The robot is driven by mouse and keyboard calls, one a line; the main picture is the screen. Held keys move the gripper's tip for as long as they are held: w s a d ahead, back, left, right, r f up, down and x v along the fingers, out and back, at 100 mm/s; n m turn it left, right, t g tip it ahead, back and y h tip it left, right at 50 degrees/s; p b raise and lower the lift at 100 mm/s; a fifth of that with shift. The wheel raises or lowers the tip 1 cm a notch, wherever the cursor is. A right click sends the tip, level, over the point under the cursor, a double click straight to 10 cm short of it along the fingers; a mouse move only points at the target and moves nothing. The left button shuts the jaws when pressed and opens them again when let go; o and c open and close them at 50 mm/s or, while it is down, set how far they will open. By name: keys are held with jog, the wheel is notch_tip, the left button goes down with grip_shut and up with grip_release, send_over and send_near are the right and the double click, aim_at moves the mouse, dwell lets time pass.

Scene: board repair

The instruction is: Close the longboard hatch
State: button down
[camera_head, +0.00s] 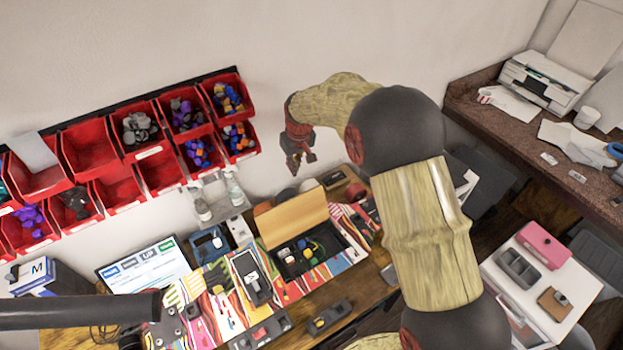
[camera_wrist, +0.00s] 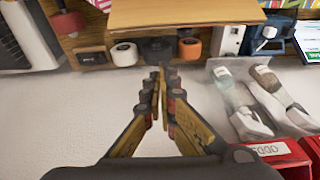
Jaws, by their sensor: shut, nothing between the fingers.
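The longboard (camera_head: 215,305), covered in bright coloured graphics, lies on the workbench. Its hatch (camera_head: 292,218), a light wooden panel, stands raised at the back edge of an open compartment (camera_head: 290,268). Cables and small parts show inside the compartment. In the wrist view the hatch (camera_wrist: 190,12) crosses the top, and the compartment is hidden. My gripper (camera_head: 298,163) is above and behind the hatch, near the wall and apart from it. In the wrist view my gripper (camera_wrist: 167,75) is shut and empty, its fingers pointing towards the hatch side.
Red bins (camera_head: 160,170) with small parts hang on the wall to the left. Spray bottles (camera_wrist: 250,100) stand right of my fingers in the wrist view. Wheels (camera_wrist: 124,54) sit behind the hatch. A laptop-like screen (camera_head: 145,265) is left of the board.

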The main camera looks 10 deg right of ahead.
jog(key=x, duration=1.1)
jog(key=s+r, duration=0.1)
jog(key=s+d+r, duration=0.1)
jog(key=s, duration=0.1)
jog(key=shift+s+d+r, duration=0.15)
jog(key=shift+s+r, duration=0.05)
jog(key=shift+s, duration=0.15)
jog(key=shift+s, duration=0.1)
